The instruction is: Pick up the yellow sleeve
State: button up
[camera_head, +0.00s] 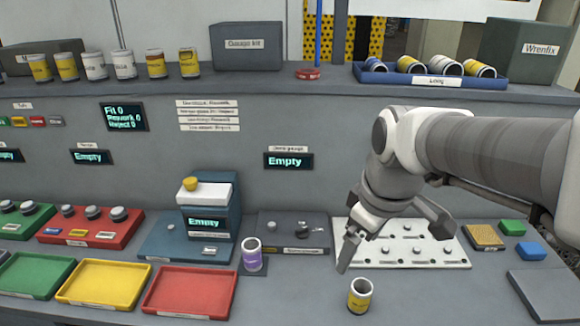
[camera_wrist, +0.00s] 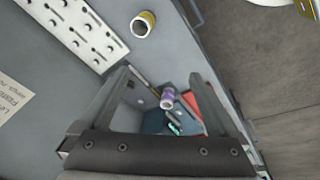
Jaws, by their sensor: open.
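The yellow sleeve (camera_head: 360,296) is a short open cylinder with a yellow band and a pale label. It stands upright near the bench's front edge, right of centre in the head view. My gripper (camera_head: 396,243) is open and empty, above and behind it, over the white pegged plate. In the wrist view, the yellow sleeve (camera_wrist: 143,24) is at the top, beyond the fingertips and not between the fingers of my gripper (camera_wrist: 160,75). Nothing covers the sleeve in either view.
Red (camera_head: 190,292), yellow (camera_head: 104,284) and green (camera_head: 36,275) trays line the left front. The white pegged plate (camera_head: 440,254) lies behind the yellow sleeve. Bench around that sleeve is clear.

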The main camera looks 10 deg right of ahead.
aim_at(360, 297)
jog(key=w+d+f+n+g+b, duration=0.1)
jog(key=w+d+f+n+g, duration=0.2)
jog(key=w+d+f+n, duration=0.4)
jog(key=shift+n, duration=0.3)
jog(key=f, duration=0.4)
jog(key=s+a+f+b, duration=0.1)
jog(key=f, duration=0.7)
jog(key=shift+s+a+f+b, duration=0.15)
jog(key=shift+a+f+b, duration=0.05)
jog(key=shift+a+b, duration=0.2)
jog(key=shift+d+f+b, duration=0.15)
jog(key=shift+f+b, duration=0.05)
jog(key=shift+f, duration=1.15)
jog(key=shift+d+f+b, duration=0.1)
jog(key=shift+f+b, duration=0.1)
jog(key=shift+f, duration=1.15)
jog(key=shift+w, duration=0.2)
grip_shut()
